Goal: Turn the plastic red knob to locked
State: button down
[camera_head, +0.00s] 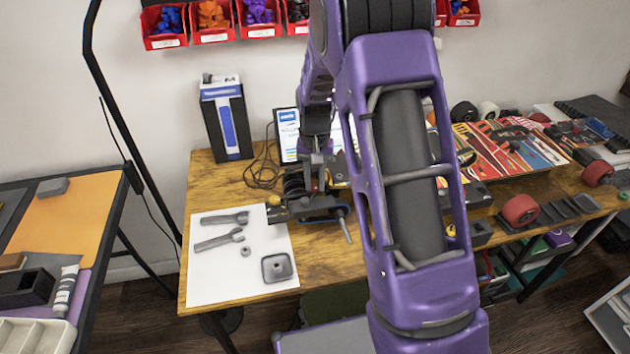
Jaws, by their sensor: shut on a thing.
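My gripper (317,182) is small in this view, at the end of my purple arm. It points down onto a dark device (318,207) on the wooden table. It is shut on a part of that device, but the contact is too small and partly covered to make out. The device has black rounded parts, an orange-yellow piece (273,200) at its left and a thin grey lever at its front. I cannot make out the red knob clearly, nor its setting; my gripper and arm cover that area.
A white sheet (215,280) with grey tools and a grey square part lies left of the device. Behind stand a dark box (225,120) and a lit tablet (287,133). A colourful board (505,145) and wheels lie right. Red bins (211,30) hang above.

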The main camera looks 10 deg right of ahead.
jog(key=c, duration=0.7)
grip_release()
